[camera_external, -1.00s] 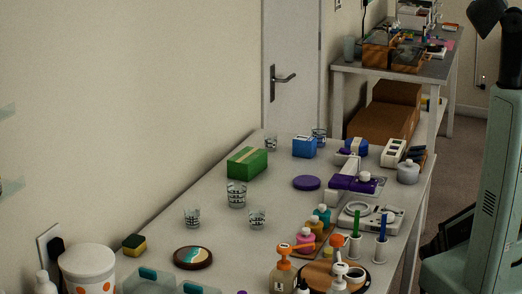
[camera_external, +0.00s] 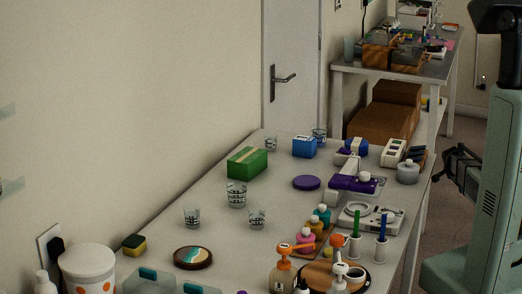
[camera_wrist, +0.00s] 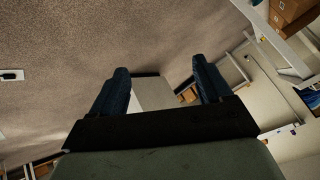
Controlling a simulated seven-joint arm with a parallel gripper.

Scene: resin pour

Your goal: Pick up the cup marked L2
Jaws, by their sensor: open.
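Several clear cups with dark markings stand on the long table in the external view; their labels are too small to read, so I cannot tell which is L2. A larger cup (camera_external: 236,195) stands near the middle. Two smaller cups stand nearer, one at left (camera_external: 192,218) and one at right (camera_external: 257,219). Two more stand at the back, beside the blue box, at left (camera_external: 271,143) and right (camera_external: 319,136). My gripper (camera_external: 462,165) is off the table's right side, empty. In the wrist view its open fingers (camera_wrist: 165,85) are apart with nothing between them.
A green box (camera_external: 247,162), blue box (camera_external: 304,147) and purple disc (camera_external: 306,182) stand near the cups. Pump bottles (camera_external: 284,268), pens in holders (camera_external: 381,246) and a scale (camera_external: 370,216) crowd the right side. A round coaster (camera_external: 193,257) lies in front.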

